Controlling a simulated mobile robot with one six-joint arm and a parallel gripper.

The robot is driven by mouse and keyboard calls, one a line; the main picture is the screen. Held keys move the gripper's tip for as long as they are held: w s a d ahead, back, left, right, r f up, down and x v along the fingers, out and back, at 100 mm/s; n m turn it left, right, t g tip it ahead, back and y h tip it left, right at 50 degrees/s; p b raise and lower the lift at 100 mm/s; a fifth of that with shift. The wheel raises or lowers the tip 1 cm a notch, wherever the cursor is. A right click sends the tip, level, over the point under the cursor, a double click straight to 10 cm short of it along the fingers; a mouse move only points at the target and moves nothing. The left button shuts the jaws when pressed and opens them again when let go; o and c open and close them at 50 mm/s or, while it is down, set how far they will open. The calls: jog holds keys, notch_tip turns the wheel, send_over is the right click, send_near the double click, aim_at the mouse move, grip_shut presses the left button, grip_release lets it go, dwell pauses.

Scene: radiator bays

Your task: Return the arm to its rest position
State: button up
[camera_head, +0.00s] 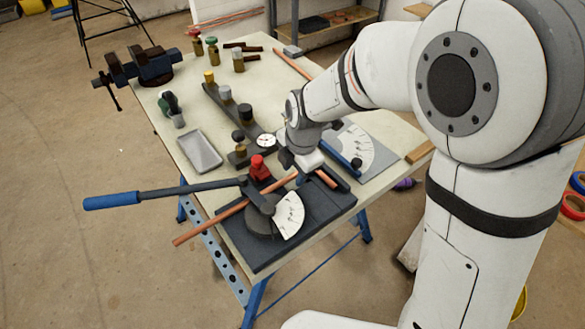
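My white arm comes in from the right and reaches left and down over the workbench (165,130). My gripper (304,168) is at the right part of the pipe bender (236,228), low over its dark base. A copper pipe (215,222) lies in the bender and runs up to the right towards my gripper. The fingertips are partly hidden by the wrist and the bender parts. I cannot tell whether they are open, or whether they touch the pipe. The bender's blue-handled lever (112,201) sticks out to the left, and its red knob (259,168) stands just left of my gripper.
A metal tray (199,152), a dial gauge (266,142) and a dark rail with fittings (220,98) stand left of my arm. A vise (150,64) is at the far left corner. A second protractor plate (352,148) lies right of my gripper. Another copper pipe (292,64) lies behind.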

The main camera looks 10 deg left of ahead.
notch_tip(320, 180, up, 8)
jog(key=d, duration=0.1)
jog(key=s+d+m, duration=0.4)
jog(key=d+m, duration=0.4)
jog(key=m, duration=0.1)
jog(key=s+d+r+m+h, duration=0.1)
jog(key=s+d+m, duration=0.4)
jog(key=d+m, duration=0.4)
jog(key=s+d+r+m+t, duration=0.1)
jog(key=s+d+m, duration=0.3)
jog(key=d+m, duration=0.4)
jog(key=shift+s+d+m+h, duration=0.2)
jog(key=shift+s+m+h, duration=0.2)
jog(key=shift+m, duration=0.5)
jog(key=shift+w, duration=0.1)
